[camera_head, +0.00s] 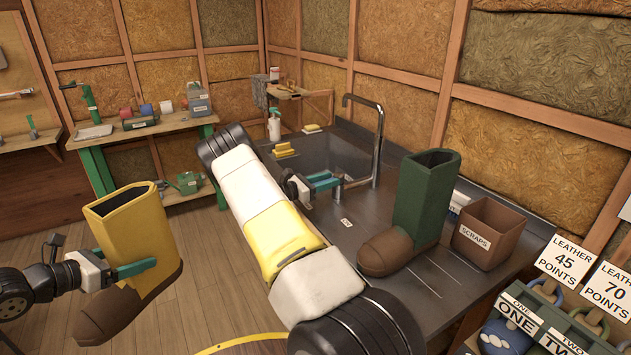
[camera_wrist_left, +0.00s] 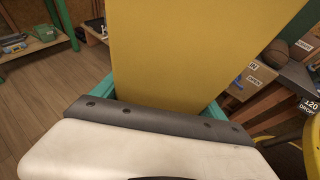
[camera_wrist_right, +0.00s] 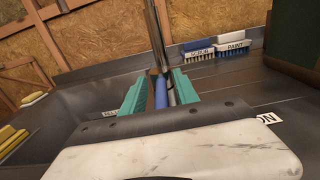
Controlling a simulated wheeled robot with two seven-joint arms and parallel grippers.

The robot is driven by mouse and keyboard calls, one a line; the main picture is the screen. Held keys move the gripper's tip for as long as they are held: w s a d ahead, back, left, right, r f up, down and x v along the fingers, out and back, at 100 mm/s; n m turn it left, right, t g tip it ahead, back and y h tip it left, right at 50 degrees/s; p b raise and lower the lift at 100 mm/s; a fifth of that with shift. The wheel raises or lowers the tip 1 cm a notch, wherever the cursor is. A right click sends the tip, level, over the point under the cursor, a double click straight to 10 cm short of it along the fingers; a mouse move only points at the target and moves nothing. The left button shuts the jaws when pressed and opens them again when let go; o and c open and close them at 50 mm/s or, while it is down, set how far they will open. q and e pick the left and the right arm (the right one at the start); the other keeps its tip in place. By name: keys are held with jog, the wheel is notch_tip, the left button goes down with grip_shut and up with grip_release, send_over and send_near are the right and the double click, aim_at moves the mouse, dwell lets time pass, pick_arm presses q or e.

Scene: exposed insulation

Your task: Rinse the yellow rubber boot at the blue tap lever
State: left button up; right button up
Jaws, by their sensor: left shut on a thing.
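My left gripper (camera_head: 135,270) is shut on the yellow rubber boot (camera_head: 128,235) and holds it upright, clear of the counter. The boot has a brown foot, and its yellow shaft (camera_wrist_left: 185,50) fills the middle of the left wrist view. My right gripper (camera_head: 325,181) is over the counter at the foot of the metal tap (camera_head: 378,140). In the right wrist view its teal fingers stand apart on either side of the blue tap lever (camera_wrist_right: 161,92); whether they touch it is unclear. No water shows at the spout.
A green boot with a brown foot (camera_head: 420,205) stands on the counter (camera_head: 350,255), right of my right arm. Beside it is a brown scraps box (camera_head: 488,235). The sink basin (camera_head: 325,150) is empty where visible.

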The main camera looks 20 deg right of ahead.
jog(key=shift+d, duration=0.15)
jog(key=shift+c, duration=0.3)
grip_shut()
dwell(1.1)
